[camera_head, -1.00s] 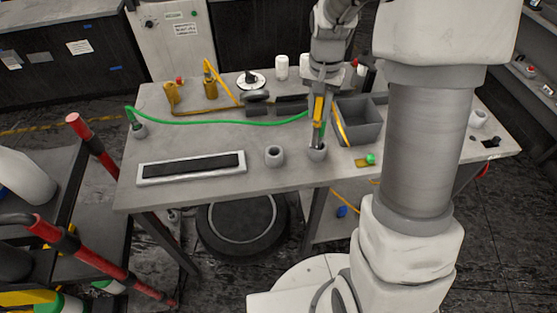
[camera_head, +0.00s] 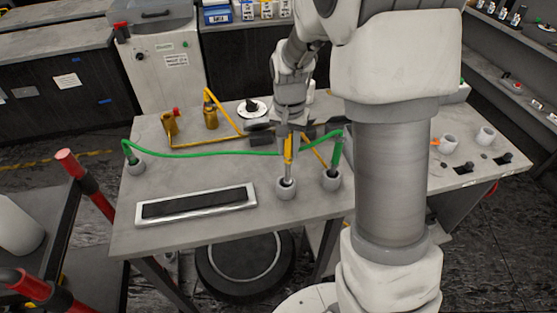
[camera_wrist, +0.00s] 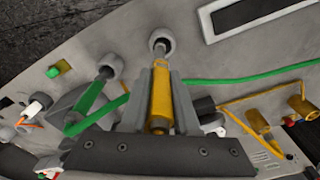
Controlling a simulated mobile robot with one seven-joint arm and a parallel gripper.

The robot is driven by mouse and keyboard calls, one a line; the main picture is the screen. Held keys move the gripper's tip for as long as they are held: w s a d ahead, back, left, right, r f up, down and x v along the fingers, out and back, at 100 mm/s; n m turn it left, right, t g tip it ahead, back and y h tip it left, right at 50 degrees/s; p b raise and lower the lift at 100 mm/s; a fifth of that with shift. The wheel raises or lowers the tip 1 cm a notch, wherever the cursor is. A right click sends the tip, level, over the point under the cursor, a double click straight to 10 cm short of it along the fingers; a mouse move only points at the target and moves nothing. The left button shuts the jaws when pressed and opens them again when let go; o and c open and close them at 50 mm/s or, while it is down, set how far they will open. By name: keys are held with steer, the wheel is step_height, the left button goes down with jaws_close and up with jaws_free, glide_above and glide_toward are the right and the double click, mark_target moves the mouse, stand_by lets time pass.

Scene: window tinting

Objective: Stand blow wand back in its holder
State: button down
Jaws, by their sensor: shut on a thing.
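The blow wand (camera_head: 288,152) is yellow with a grey metal tip and points downward. My gripper (camera_head: 290,130) is shut on its yellow body. In the wrist view the wand (camera_wrist: 161,95) lies between the two grey fingers of my gripper (camera_wrist: 162,84). Its tip is at the mouth of a round grey holder (camera_head: 287,189), which also shows in the wrist view (camera_wrist: 162,36). The tip looks lined up with the opening; I cannot tell how deep it sits. The wand's upper end is hidden by the gripper in the head view.
A green wand (camera_head: 336,152) stands in a second holder (camera_head: 331,180) close on the right. Its green hose (camera_head: 220,154) crosses the table to a left holder (camera_head: 136,167). A framed dark panel (camera_head: 196,204) lies at front left. Brass fittings (camera_head: 211,118) stand behind.

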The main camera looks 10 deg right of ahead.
mark_target(286, 183)
steer(key=shift+a+f+b, duration=0.2)
steer(key=shift+f+b, duration=1.25)
steer(key=shift+f, duration=0.85)
steer(key=shift+f, duration=0.15)
steer(key=c, duration=0.7)
jaws_free()
steer(key=shift+o, duration=0.2)
